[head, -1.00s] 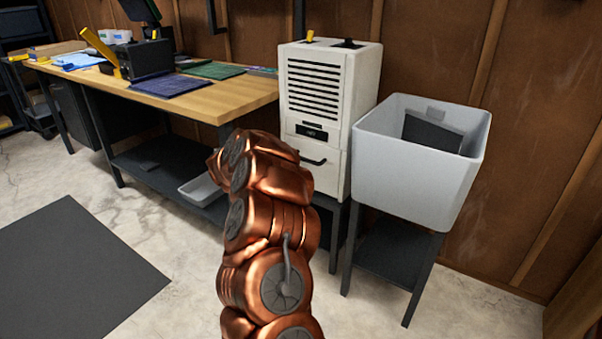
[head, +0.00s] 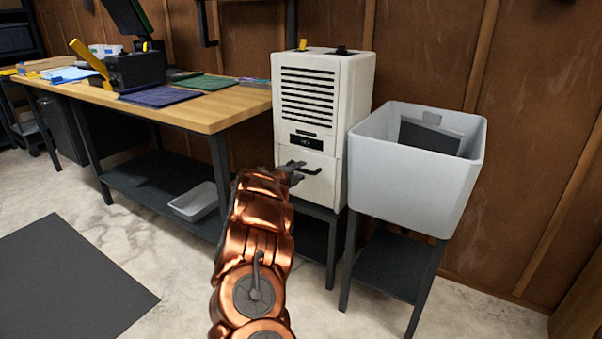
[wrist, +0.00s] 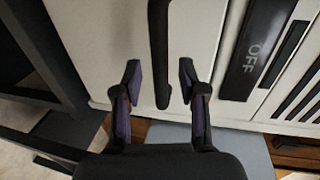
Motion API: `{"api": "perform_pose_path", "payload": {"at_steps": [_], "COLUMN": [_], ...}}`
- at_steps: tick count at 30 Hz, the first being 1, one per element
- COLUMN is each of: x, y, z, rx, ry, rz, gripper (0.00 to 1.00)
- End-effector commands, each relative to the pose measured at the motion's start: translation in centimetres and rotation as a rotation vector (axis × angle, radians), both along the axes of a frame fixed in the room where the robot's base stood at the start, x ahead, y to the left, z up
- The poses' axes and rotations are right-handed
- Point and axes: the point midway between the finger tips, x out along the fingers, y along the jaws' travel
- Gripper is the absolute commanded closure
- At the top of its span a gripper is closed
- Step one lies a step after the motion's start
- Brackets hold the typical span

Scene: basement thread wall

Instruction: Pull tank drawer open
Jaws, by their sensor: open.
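The tank drawer (head: 318,189) is the lower white front of an upright machine (head: 322,75). It looks shut, flush with the body. Its black bar handle (wrist: 160,45) runs between my fingers in the wrist view, and shows partly behind my gripper in the head view. My gripper (wrist: 159,72) is open, with one finger on each side of the handle and a visible gap to each. In the head view, my gripper (head: 290,173) is at the drawer's front, at handle height. Whether the fingertips touch the drawer front is unclear.
A dark display panel reading OFF (wrist: 257,50) lies beside the drawer. A grey open tub (head: 410,190) on a dark stand is close on the right. A wooden workbench (head: 225,108) stands on the left. Open floor (head: 140,250) lies in front.

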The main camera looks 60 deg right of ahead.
Motion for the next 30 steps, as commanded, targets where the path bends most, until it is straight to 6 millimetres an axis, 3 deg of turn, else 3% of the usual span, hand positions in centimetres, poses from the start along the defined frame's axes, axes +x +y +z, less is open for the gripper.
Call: {"api": "perform_pose_path", "payload": {"at_steps": [6, 17, 30], "x": [0.1, 0.2, 0.1], "y": [-1.2, -1.4, -1.4], "z": [-0.2, -0.2, -0.2], "rx": [-0.003, -0.002, -0.002], "ry": [-0.001, 0.000, 0.000], "rz": [0.000, 0.002, 0.002], "gripper": [0.59, 0.59, 1.00]}}
